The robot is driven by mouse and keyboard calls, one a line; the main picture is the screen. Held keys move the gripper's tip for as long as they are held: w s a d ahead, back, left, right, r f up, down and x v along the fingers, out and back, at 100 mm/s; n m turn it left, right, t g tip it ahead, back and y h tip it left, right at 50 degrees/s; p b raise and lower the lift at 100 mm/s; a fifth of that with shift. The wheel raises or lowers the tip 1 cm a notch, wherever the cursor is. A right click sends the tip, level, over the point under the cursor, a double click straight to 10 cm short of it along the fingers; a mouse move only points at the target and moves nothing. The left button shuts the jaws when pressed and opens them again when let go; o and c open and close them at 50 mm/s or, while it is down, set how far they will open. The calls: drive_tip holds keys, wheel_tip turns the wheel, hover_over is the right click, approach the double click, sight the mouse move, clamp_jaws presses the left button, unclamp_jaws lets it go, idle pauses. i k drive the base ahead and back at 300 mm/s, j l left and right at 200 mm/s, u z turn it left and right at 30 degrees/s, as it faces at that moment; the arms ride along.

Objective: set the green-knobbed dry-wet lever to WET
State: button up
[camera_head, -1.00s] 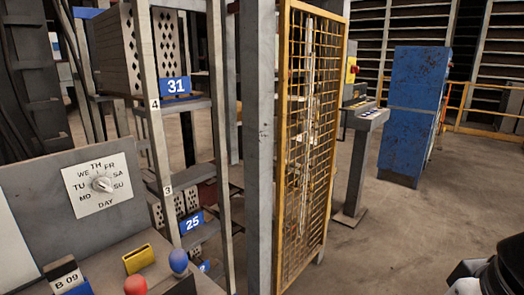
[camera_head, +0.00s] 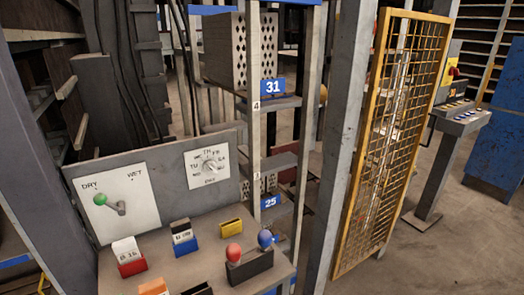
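The dry-wet lever has a green knob (camera_head: 100,199) and a short grey arm that runs right to a pivot (camera_head: 119,208). It is mounted on a white plate (camera_head: 140,212) at the left of the grey panel. DRY is marked at the plate's upper left and WET at its upper right. The knob lies left of the pivot, on the DRY side. My gripper does not show in the current view.
The desk below holds a red card holder (camera_head: 131,265), a blue one (camera_head: 185,245), a yellow one (camera_head: 231,226), and red and blue ball knobs (camera_head: 234,252) on a dark block. A day dial (camera_head: 209,166) sits right of the lever. A grey post (camera_head: 345,150) and yellow mesh gate (camera_head: 395,150) stand right.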

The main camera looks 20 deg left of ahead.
sight(99, 199)
drive_tip(key=k+u, duration=0.1)
drive_tip(key=u, duration=1.55)
drive_tip(key=i+j, duration=0.1)
drive_tip(key=j, duration=0.7)
drive_tip(key=i+j+z, duration=0.1)
drive_tip(key=j, duration=0.75)
